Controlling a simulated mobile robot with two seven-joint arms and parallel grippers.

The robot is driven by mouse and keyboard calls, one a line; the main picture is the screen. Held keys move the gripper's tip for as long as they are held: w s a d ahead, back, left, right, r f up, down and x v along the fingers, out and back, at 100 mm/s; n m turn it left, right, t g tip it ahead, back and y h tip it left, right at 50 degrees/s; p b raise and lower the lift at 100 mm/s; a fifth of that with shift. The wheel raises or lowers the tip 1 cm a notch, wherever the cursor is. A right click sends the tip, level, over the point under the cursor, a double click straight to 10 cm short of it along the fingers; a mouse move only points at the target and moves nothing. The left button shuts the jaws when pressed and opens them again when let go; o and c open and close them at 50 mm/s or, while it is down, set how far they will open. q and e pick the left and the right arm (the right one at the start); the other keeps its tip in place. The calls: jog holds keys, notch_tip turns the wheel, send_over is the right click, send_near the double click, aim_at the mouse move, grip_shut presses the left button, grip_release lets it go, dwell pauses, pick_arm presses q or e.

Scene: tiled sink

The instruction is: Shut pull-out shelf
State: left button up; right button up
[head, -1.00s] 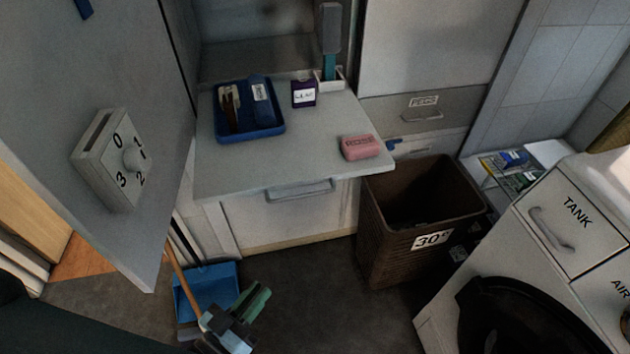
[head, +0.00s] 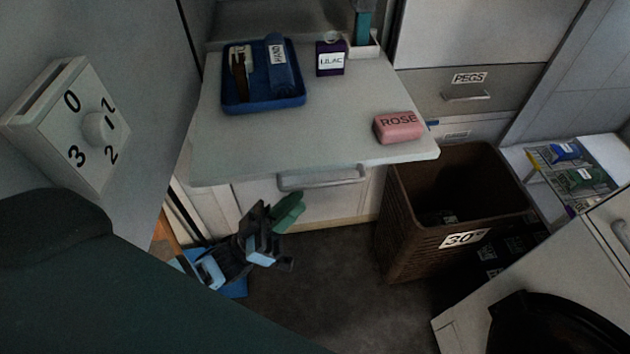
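The pull-out shelf (head: 335,115) is a pale grey slab, sticking out from the cabinet. A grey bar handle (head: 322,178) is at its front edge. On it are a blue tray (head: 262,102) holding a hand bottle and brushes, a purple LILAC box (head: 330,60), a white holder at the back and a pink ROSE soap (head: 398,127) near the front right corner. My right gripper is out of view.
A white appliance (head: 540,270) is at the lower right. Dark floor (head: 330,290) between is clear.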

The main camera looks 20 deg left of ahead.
aim_at(312, 188)
pick_arm(q)
jog(key=p+x, duration=0.1)
jog(key=x, duration=0.5)
grip_shut()
